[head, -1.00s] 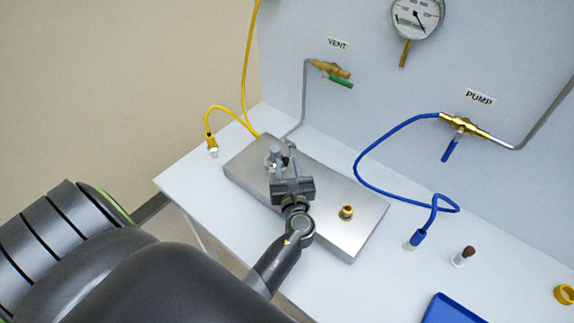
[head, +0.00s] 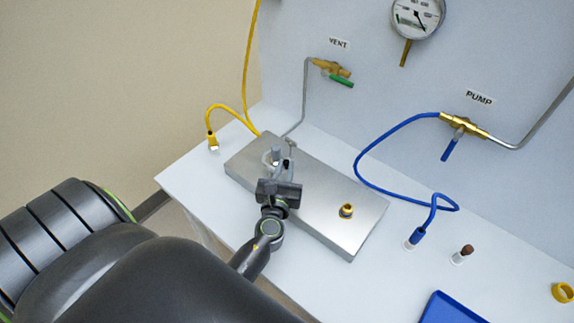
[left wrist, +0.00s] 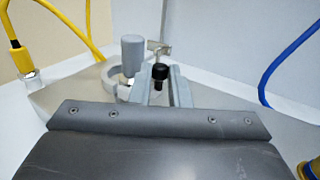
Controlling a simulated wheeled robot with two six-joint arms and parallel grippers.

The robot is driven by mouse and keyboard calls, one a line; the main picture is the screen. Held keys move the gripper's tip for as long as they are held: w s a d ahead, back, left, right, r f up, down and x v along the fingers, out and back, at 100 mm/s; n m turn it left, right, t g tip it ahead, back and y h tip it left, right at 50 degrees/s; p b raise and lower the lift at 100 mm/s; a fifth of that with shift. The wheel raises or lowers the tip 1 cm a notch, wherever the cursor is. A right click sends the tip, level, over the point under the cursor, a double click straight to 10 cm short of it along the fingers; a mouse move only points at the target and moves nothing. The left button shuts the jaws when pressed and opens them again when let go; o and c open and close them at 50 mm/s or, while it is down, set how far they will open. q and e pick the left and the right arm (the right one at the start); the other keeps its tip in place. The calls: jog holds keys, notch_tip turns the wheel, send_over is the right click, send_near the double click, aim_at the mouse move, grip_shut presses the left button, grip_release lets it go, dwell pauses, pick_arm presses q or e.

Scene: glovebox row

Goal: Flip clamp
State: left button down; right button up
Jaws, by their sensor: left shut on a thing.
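The clamp (head: 290,146) stands at the left part of a metal block (head: 320,190) on the white bench. In the left wrist view a small black-tipped part (left wrist: 160,72) shows between the fingers of my left gripper (left wrist: 162,88), with a metal T-shaped piece (left wrist: 158,47) behind it. My left gripper also shows in the head view (head: 284,166), low over the block and shut on the clamp. A grey cylinder (left wrist: 132,50) stands beside the fingers, near a light ring (left wrist: 112,76). The gripper body hides the lower clamp. My right gripper is out of view.
A brass fitting (head: 346,210) sits at the block's right. A yellow hose end (head: 213,141) stands left, a blue hose end (head: 417,236) right. A brown-topped vial (head: 463,254), blue tray (head: 452,309) and yellow ring (head: 563,292) lie further right. The panel wall rises behind.

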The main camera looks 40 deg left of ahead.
aim_at(287, 167)
pick_arm(q)
jog(key=m+h, duration=0.1)
jog(key=s+m+t+h+b, duration=0.1)
jog(key=h, duration=0.1)
jog(key=m+h, duration=0.1)
jog(key=shift+s+a+f, duration=0.15)
jog(key=shift+s+a, duration=0.05)
jog(key=shift+s, duration=0.05)
jog(key=m+h+b, duration=0.1)
jog(key=h+b, duration=0.1)
jog(key=s+m+h+b, duration=0.1)
jog(key=h+b, duration=0.1)
jog(key=m+h+b, duration=0.2)
jog(key=shift+s+a+f+h, duration=0.1)
jog(key=shift+s+a+h, duration=0.2)
jog(key=shift+a+h, duration=0.1)
jog(key=m+h+b, duration=0.1)
jog(key=b, duration=0.2)
jog(key=m+h+b, duration=0.1)
jog(key=h+b, duration=0.1)
jog(key=b, duration=0.2)
jog(key=s+a+m+g+h+b, duration=0.1)
jog(key=b, duration=0.2)
jog(key=shift+r, duration=0.2)
jog(key=shift+a+r+m+h+b, duration=0.1)
jog(key=shift+m+h+b, duration=0.3)
jog(key=shift+b, duration=0.65)
jog(key=shift+g, duration=0.3)
jog(key=shift+s, duration=0.1)
